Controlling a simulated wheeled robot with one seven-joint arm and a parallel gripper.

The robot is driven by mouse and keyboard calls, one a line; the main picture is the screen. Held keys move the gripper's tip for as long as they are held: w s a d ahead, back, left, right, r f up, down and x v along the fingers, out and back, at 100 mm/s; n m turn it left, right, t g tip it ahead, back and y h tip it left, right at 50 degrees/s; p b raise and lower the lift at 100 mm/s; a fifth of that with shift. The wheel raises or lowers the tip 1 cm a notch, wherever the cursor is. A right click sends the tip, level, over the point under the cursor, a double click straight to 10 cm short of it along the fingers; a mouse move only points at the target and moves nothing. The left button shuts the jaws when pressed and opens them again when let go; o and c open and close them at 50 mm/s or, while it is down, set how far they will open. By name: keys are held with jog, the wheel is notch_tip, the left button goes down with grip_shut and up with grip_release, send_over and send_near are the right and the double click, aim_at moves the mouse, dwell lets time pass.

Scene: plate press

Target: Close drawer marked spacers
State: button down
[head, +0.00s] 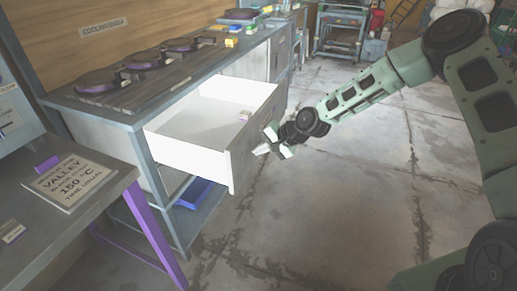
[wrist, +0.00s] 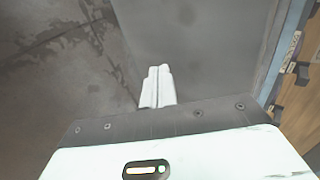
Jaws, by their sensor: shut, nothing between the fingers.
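A white-walled drawer (head: 185,153) with a grey front (head: 247,150) stands pulled well out from the workbench. Its marking cannot be read here.
The grey workbench (head: 125,128) carries several round dark plates (head: 97,82) under a cooling shelf sign (head: 103,28). A blue bin (head: 195,193) sits on the lower shelf. A side table with a sign card (head: 68,182) is at left. Concrete floor (head: 330,200) is clear.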

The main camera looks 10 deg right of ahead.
jog(key=shift+w+a, duration=0.2)
jog(key=shift+a, duration=0.1)
